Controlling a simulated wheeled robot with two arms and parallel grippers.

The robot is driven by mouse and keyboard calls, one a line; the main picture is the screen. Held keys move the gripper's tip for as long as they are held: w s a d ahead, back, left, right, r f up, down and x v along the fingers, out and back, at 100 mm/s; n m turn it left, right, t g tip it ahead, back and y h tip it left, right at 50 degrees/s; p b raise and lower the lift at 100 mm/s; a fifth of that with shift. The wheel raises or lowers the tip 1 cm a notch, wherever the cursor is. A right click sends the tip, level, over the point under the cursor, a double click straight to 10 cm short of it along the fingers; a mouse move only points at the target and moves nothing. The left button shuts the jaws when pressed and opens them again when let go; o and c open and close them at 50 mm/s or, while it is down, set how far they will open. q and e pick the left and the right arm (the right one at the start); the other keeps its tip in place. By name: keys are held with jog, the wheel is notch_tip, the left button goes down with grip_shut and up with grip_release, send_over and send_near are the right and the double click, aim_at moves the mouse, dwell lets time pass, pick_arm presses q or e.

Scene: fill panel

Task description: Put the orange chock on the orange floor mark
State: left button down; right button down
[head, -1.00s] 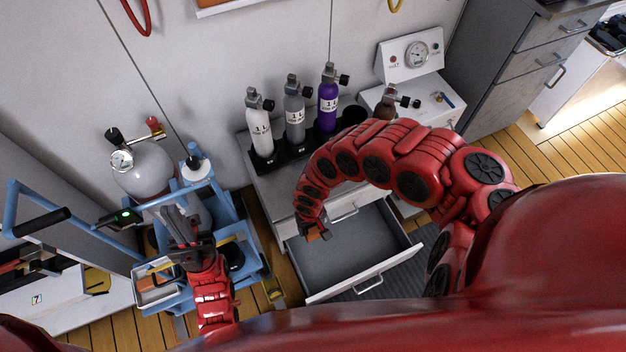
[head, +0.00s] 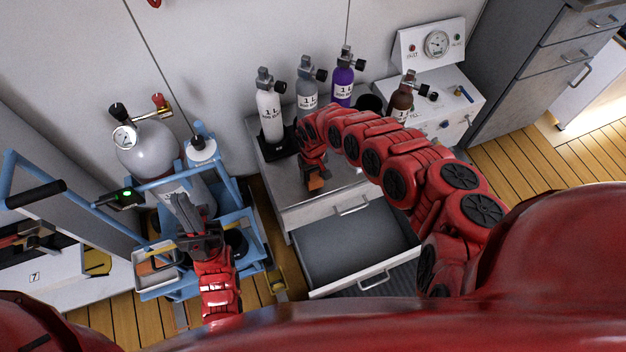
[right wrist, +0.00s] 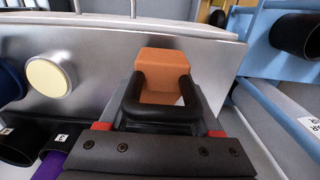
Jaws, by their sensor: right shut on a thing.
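I cannot make out the orange floor mark in these frames.
The cabinet's drawer (head: 350,250) stands open and looks empty. White (head: 270,115), grey (head: 308,95) and purple (head: 343,80) bottles stand in a rack behind. A gauge box (head: 438,45) is at right. Wooden floor shows at the bottom left (head: 105,325) and right.

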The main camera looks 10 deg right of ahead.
aim_at(313, 180)
jog(key=shift+w, duration=0.15)
jog(key=shift+w+f, duration=0.1)
jog(key=shift+f, duration=0.2)
notch_tip(313, 180, down, 3)
jog(key=shift+d+f+b, duration=0.1)
jog(key=shift+b, duration=0.8)
jog(key=shift+c, duration=0.4)
grip_release()
